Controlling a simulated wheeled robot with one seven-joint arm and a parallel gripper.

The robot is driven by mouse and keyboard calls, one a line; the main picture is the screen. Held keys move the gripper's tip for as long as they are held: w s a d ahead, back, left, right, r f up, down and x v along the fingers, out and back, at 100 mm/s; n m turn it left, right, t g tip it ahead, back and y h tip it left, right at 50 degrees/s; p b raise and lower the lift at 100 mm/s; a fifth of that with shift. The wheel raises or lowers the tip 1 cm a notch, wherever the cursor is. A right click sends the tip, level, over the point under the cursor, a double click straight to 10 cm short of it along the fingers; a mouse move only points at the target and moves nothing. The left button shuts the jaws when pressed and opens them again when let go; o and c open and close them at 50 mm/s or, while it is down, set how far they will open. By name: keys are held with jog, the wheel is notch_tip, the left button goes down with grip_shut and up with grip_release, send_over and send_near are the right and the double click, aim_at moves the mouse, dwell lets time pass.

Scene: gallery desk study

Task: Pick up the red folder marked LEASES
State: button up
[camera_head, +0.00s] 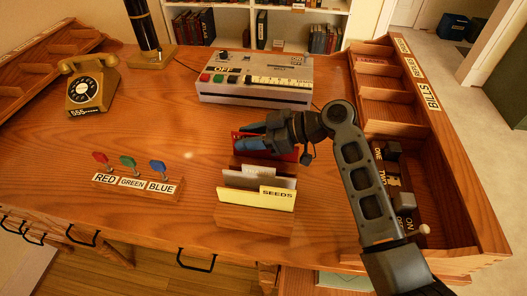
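A red folder (288,156) stands at the back of a wooden folder rack (240,215) in the middle of the desk. Its label is hidden or not readable. My gripper (246,136) reaches in from the right and lies across the top of the red folder, covering much of it. The fingers point left at the folder's upper edge. I cannot tell whether they are closed on it. In front stand a whitish folder (262,177), its lettering partly readable, and a cream folder marked SEEDS (256,197).
A grey device with colored buttons (255,92) stands close behind the rack. A lever block marked RED, GREEN, BLUE (137,186) is at left, with a dial telephone (93,85) behind it. A wooden organizer (421,92) lines the right edge. The left middle desk is clear.

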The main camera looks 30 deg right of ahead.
jog(key=shift+a, duration=0.1)
jog(key=shift+c, duration=0.2)
grip_shut()
